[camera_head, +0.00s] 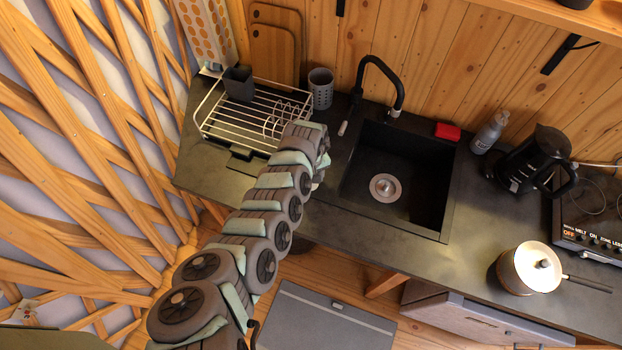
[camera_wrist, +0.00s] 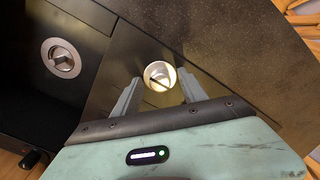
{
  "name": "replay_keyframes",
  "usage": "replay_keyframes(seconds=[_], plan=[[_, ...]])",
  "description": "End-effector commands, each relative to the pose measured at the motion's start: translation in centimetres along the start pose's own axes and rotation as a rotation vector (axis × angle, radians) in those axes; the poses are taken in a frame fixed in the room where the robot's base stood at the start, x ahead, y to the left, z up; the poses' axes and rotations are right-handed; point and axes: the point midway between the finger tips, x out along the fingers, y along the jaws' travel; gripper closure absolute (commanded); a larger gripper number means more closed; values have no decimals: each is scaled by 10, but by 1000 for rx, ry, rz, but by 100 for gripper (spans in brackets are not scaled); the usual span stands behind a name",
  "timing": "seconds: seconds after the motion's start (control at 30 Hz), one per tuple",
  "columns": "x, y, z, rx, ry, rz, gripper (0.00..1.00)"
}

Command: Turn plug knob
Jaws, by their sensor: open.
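The plug knob (camera_wrist: 159,75) is a round silver knob with a slanted dark-and-light face, set in the dark counter beside the sink. In the wrist view my gripper (camera_wrist: 160,77) is open, with one grey finger to each side of the knob. I cannot tell whether the fingers touch it. In the head view my arm covers the gripper and the knob. The black sink (camera_head: 420,165) has a round silver drain (camera_head: 385,187), which also shows at the left of the wrist view (camera_wrist: 61,58).
A white wire dish rack (camera_head: 215,125) stands close beside my arm. A black faucet (camera_head: 395,85) rises behind the sink. A red sponge (camera_head: 447,131), grey bottle (camera_head: 489,133), black coffee pot (camera_head: 535,155) and pot (camera_head: 531,268) stand to the right. A lattice wall (camera_head: 90,150) is at left.

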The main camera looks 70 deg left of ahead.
Motion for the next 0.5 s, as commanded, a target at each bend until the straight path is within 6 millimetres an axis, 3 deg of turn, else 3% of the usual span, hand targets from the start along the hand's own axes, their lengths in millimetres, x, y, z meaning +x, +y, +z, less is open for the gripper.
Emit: replay_keyframes(seconds=[0.3,0.5], plan=[[1,0,0,0,0,0,51],[1,0,0,0,0,0,67]])
